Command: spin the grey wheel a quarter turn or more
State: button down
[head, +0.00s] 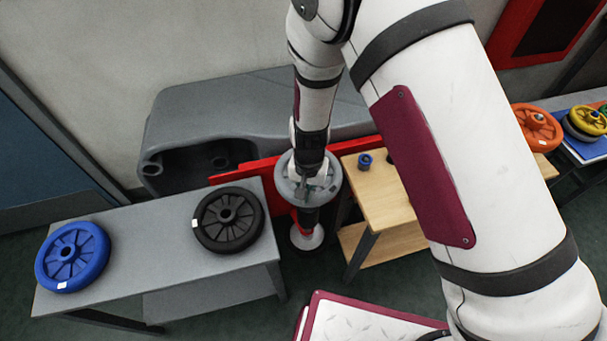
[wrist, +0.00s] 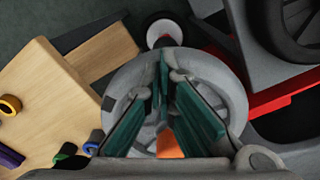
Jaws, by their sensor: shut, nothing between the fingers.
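The grey wheel (head: 333,186) lies roughly flat at the end of a red bar, between the grey bench and a wooden table. Its rim and spokes also show in the wrist view (wrist: 234,98). My gripper (head: 305,188) points down over the wheel, within its outline. In the wrist view my gripper (wrist: 163,72) has its teal-padded fingers drawn together at the tips, with nothing held. The tips appear at or among the spokes, but I cannot tell whether they touch. The fingers hide part of the wheel. An orange piece (wrist: 169,144) shows between the fingers.
A black wheel (head: 243,236) and blue wheel (head: 92,266) lie on the grey bench (head: 150,235) at left. The wooden table (head: 380,243) at right holds a small blue ring (head: 365,160). A red bar (head: 240,175) and grey tank (head: 200,108) stand behind.

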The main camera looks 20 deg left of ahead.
aim_at(330, 192)
jog(key=shift+w+d, duration=0.2)
jog(key=shift+d, duration=0.3)
jog(key=shift+w+d, duration=0.2)
jog(key=shift+d, duration=0.3)
jog(key=shift+w+d, duration=0.6)
jog(key=shift+d, duration=0.3)
jog(key=shift+w+d+f+b, duration=0.1)
jog(key=shift+w+d+b, duration=0.25)
jog(key=shift+w+d, duration=0.45)
